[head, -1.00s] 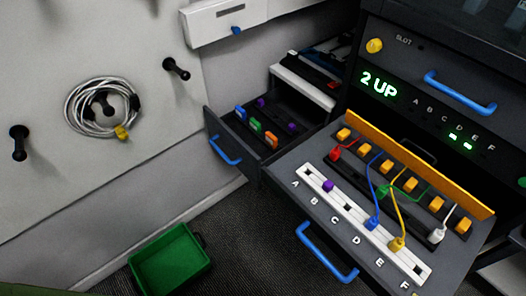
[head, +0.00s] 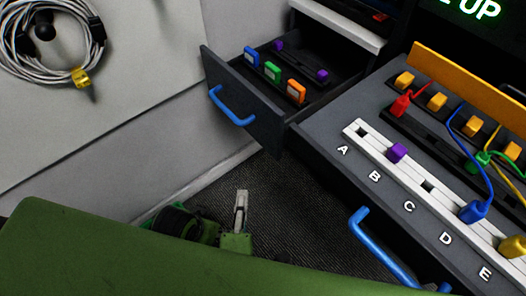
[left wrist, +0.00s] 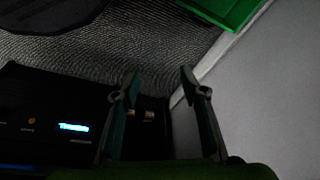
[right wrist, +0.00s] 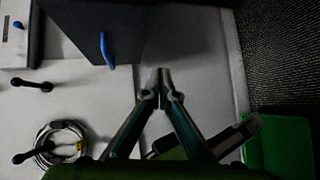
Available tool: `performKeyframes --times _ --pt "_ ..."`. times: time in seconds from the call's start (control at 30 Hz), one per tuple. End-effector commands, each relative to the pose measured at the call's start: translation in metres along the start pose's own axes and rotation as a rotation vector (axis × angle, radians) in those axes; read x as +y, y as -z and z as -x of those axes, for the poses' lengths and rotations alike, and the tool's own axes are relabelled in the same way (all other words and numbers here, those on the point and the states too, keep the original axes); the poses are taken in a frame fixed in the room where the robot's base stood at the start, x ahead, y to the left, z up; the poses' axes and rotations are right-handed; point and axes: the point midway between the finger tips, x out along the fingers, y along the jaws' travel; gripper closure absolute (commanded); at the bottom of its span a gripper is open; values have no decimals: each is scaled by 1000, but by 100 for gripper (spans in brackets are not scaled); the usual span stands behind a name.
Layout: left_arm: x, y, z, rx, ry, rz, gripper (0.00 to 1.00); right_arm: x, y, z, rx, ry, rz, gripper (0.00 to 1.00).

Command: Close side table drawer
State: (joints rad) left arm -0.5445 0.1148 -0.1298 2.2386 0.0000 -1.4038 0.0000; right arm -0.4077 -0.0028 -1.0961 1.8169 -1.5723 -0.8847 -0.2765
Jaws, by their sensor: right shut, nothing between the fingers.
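The side table drawer (head: 240,105) stands open in the middle of the head view, with a dark front and a blue handle (head: 232,108). Inside lie blue, green, orange and purple connectors. My right gripper (head: 241,198) is below the drawer front in the head view, apart from it. In the right wrist view its fingertips (right wrist: 162,75) meet with nothing between them, and the drawer's blue handle (right wrist: 106,50) shows above left of them. My left gripper (left wrist: 158,73) shows only in its wrist view, fingers apart and empty over the dark floor.
A larger drawer panel with lettered sockets (head: 409,207) and a blue handle (head: 385,250) juts out at right. A coiled cable (head: 50,50) hangs on the wall at left. A green bin (right wrist: 280,145) sits on the floor. My green arm covers the lower left of the head view.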

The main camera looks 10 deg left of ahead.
Motion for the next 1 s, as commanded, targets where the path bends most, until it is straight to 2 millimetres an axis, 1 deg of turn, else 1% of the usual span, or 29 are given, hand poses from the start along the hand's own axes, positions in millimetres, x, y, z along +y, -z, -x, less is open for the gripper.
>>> performKeyframes --times 0.03,0.1,0.2,0.3,0.37,0.47,0.53,0.8,0.87,1.0 --pt "0 -1 3 13 1 1 60 17 1 6 -12 -66 -4 100" --pt "-1 -1 17 21 3 2 60 46 -1 17 -34 -139 -5 100" --pt "-1 -2 31 25 4 2 60 74 -6 29 -60 -207 -10 100" --pt "-2 -2 38 28 5 3 60 89 -9 34 -75 -238 -13 100" --pt "-2 -2 40 29 5 3 60 93 -10 32 -79 -245 -13 100" --pt "-2 -2 41 29 5 3 60 97 -12 20 -80 -248 -13 100" --pt "-2 -2 40 29 5 3 60 101 -12 8 -80 -248 -14 100" --pt "-2 -3 38 29 5 3 60 114 -17 -49 -79 -247 -13 100" --pt "-2 -3 37 29 5 3 60 117 -18 -60 -79 -246 -14 100" --pt "-2 -2 38 29 5 3 60 120 -34 -74 -78 -245 -11 100"
